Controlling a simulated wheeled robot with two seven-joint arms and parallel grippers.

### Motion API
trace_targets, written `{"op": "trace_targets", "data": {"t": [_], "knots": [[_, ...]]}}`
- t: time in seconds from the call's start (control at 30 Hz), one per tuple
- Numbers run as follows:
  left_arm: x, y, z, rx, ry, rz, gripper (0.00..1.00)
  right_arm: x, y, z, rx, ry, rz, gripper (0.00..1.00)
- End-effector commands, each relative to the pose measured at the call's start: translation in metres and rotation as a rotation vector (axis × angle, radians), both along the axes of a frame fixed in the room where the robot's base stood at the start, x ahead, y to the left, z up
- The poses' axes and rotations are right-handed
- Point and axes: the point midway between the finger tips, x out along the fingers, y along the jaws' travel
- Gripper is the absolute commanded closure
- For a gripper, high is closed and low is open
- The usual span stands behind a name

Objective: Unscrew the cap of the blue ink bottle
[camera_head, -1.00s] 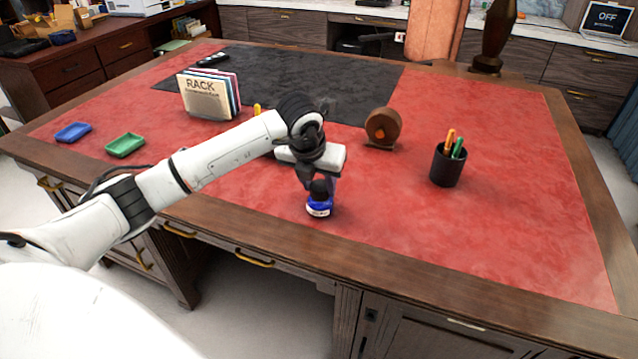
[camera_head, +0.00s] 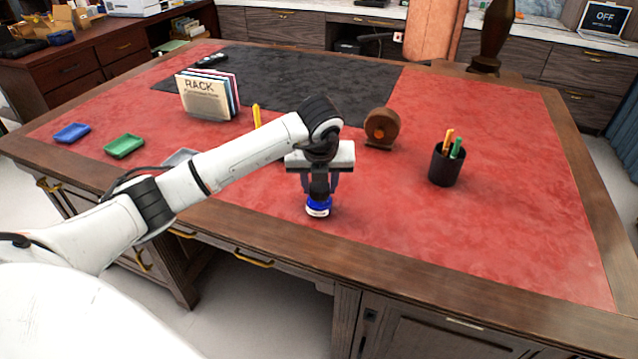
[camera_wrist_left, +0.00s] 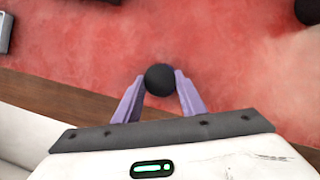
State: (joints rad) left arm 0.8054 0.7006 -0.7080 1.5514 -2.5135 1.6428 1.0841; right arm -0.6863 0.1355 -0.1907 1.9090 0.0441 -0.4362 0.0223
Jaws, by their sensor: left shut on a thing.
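The blue ink bottle (camera_head: 318,207) stands upright on the red desk top, near the front edge. It has a pale label and a black cap (camera_head: 319,188). My left gripper (camera_head: 319,190) points down from above and is shut on the cap. In the left wrist view the round black cap (camera_wrist_left: 160,79) sits between the two purple fingertips of the left gripper (camera_wrist_left: 160,84), and it hides the bottle below. My right gripper is not in view.
A black pen cup (camera_head: 446,166) stands to the right and a round brown object (camera_head: 382,128) behind. Green (camera_head: 124,146) and blue (camera_head: 72,133) trays and a rack of folders (camera_head: 207,97) are at left. The red surface right of the bottle is clear.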

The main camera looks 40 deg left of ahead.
Motion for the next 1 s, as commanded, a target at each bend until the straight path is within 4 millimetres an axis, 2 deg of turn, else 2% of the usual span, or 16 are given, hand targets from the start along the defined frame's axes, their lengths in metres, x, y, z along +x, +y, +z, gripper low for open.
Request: {"op": "trace_targets", "data": {"t": [0.27, 1.0], "knots": [[-0.002, -0.001, -0.002, -0.001, 0.008, 0.028, 0.84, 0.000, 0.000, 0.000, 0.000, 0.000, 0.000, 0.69], [0.000, 0.000, 0.022, -0.001, 0.003, 0.026, 0.84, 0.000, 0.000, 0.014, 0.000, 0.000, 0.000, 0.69]]}}
